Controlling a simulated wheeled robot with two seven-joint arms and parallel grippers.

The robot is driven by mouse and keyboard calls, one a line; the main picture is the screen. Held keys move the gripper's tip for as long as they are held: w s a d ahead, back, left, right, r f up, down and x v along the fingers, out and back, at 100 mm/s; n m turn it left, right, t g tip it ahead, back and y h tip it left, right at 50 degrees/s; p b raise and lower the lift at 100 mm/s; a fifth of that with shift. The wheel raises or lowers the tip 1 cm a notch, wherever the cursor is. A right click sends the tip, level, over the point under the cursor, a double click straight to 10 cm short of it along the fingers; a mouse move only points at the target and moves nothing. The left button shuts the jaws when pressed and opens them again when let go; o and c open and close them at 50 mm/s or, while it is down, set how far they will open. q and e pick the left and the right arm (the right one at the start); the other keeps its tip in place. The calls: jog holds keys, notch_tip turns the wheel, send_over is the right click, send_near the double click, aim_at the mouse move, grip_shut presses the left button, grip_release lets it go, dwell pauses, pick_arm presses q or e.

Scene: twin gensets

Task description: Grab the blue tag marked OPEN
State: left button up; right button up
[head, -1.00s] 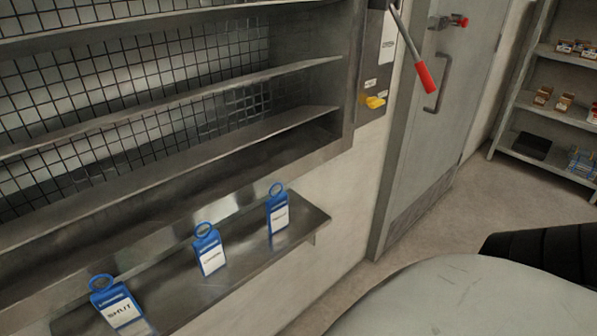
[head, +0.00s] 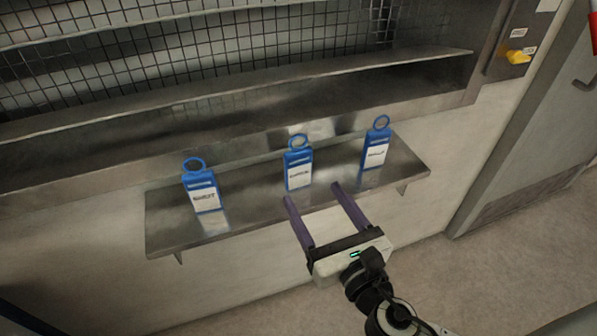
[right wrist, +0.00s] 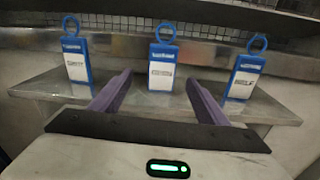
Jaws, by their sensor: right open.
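Three blue tags with ring tops and white labels stand upright on a metal shelf (head: 245,212). The left tag (head: 201,190) reads SHUT in the earlier head view. The middle tag (head: 298,168) and right tag (head: 376,147) have labels too blurred to read surely, so I cannot tell which is OPEN. My right gripper (head: 312,191) is open and empty, its purple fingers pointing at the shelf just in front of the middle tag. In the right wrist view the middle tag (right wrist: 162,62) shows between the fingertips (right wrist: 158,76), beyond them. My left gripper is not in view.
A steel cabinet with a mesh back and a ledge (head: 270,95) rises behind the shelf. A yellow switch handle (head: 518,57) is at upper right, near a grey door (head: 545,130). The floor right of the shelf is clear.

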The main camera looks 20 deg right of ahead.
aim_at(300, 165)
jog(key=shift+n, duration=0.4)
jog(key=w, duration=0.4)
jog(key=shift+w+a+r+p, duration=0.2)
jog(key=shift+w+r+p, duration=0.1)
jog(key=shift+r, duration=0.1)
jog(key=w, duration=0.5)
jog(key=shift+w, duration=0.35)
jog(key=c, duration=1.1)
jog(key=shift+r, duration=0.1)
